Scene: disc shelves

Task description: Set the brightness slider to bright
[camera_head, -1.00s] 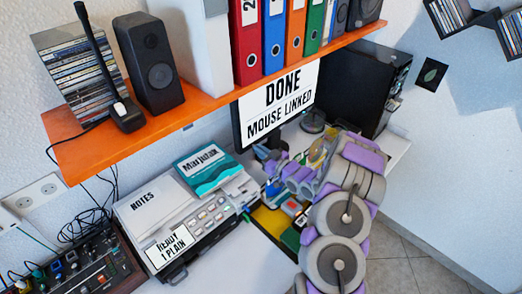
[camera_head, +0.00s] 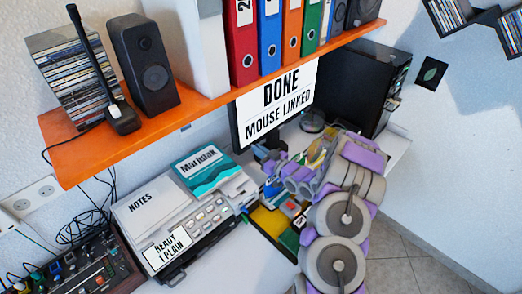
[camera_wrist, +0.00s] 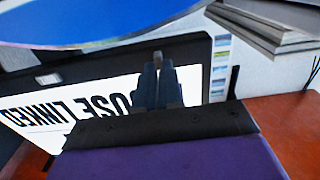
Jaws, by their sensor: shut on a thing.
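The monitor (camera_head: 276,105) reads "DONE MOUSE LINKED" and stands under the orange shelf. Its screen (camera_wrist: 70,112) appears upside down in the wrist view, beside the dark bezel (camera_wrist: 110,66). My gripper (camera_wrist: 158,66) is at this bezel, its fingers close together around a small pale knob-like thing (camera_wrist: 158,57). The knob may be the brightness slider, but its track and setting are not readable. In the head view my purple and grey arm hides most of the contact, with my gripper (camera_head: 268,160) low in front of the monitor.
A large blue round-edged thing (camera_wrist: 90,20) is close to the wrist camera. The orange shelf (camera_head: 150,128) overhangs the desk, bearing a speaker (camera_head: 145,65) and binders. A printer (camera_head: 185,215) stands left of my arm, and a black computer case (camera_head: 365,88) is behind it.

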